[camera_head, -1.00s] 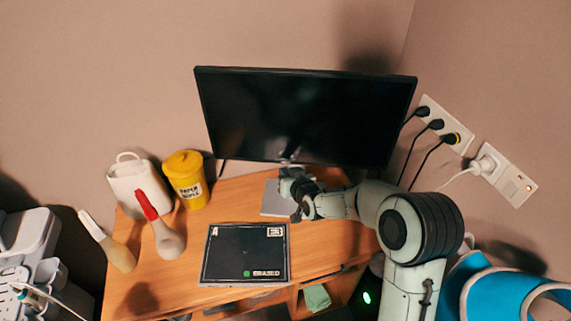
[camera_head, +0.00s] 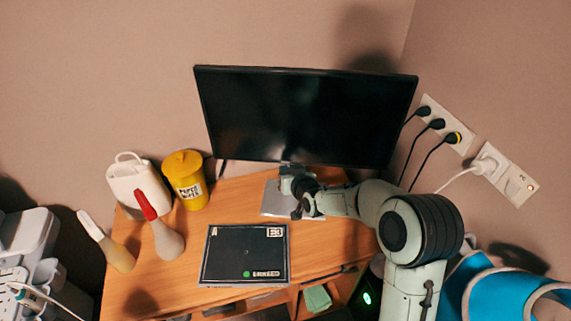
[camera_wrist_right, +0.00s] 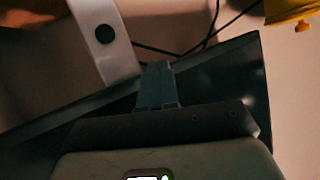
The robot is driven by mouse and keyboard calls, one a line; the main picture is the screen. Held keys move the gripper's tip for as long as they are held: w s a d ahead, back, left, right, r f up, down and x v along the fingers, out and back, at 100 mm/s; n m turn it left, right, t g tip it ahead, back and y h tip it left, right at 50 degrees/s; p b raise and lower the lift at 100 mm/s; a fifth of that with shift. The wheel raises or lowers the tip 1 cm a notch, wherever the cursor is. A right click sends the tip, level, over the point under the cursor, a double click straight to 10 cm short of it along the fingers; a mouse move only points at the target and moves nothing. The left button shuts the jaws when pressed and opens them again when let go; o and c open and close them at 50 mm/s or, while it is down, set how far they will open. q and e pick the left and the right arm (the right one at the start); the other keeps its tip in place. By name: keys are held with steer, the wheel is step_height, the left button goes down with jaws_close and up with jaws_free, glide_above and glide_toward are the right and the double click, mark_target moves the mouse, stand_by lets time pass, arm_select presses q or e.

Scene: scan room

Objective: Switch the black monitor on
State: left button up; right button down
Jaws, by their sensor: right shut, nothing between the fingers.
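The black monitor (camera_head: 305,115) stands at the back of the wooden desk, and its screen is dark in the head view. My right gripper (camera_head: 288,172) is at the middle of the monitor's lower edge, in front of its stand. In the right wrist view the fingers (camera_wrist_right: 158,82) are shut together with nothing between them, close to the monitor's dark frame (camera_wrist_right: 235,85). A pale stand neck (camera_wrist_right: 105,35) with a round dark spot shows beyond it. I cannot tell whether the fingertips touch the monitor. My left gripper is not in view.
The monitor's grey stand base (camera_head: 275,200) lies under my right gripper. A black panel (camera_head: 245,254) lies at the desk's front. Plugged sockets (camera_head: 505,175) are on the right wall.

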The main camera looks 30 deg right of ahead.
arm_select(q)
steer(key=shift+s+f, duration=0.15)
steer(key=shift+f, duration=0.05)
arm_select(e)
steer(key=shift+w+d, duration=0.25)
steer(key=shift+w, duration=0.05)
stand_by(0.4)
arm_select(q)
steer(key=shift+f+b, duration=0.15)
steer(key=shift+b, duration=0.15)
arm_select(e)
steer(key=shift+s+a, duration=0.1)
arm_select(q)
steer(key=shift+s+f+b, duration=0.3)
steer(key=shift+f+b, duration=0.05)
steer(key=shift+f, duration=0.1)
arm_select(e)
steer(key=shift+s+a, duration=0.35)
steer(key=shift+s, duration=0.25)
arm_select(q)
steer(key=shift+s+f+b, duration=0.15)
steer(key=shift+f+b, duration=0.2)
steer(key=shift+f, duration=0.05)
arm_select(e)
steer(key=shift+s+a, duration=0.75)
steer(key=shift+s, duration=0.3)
steer(key=shift+s+a, duration=0.75)
steer(key=shift+s, duration=0.25)
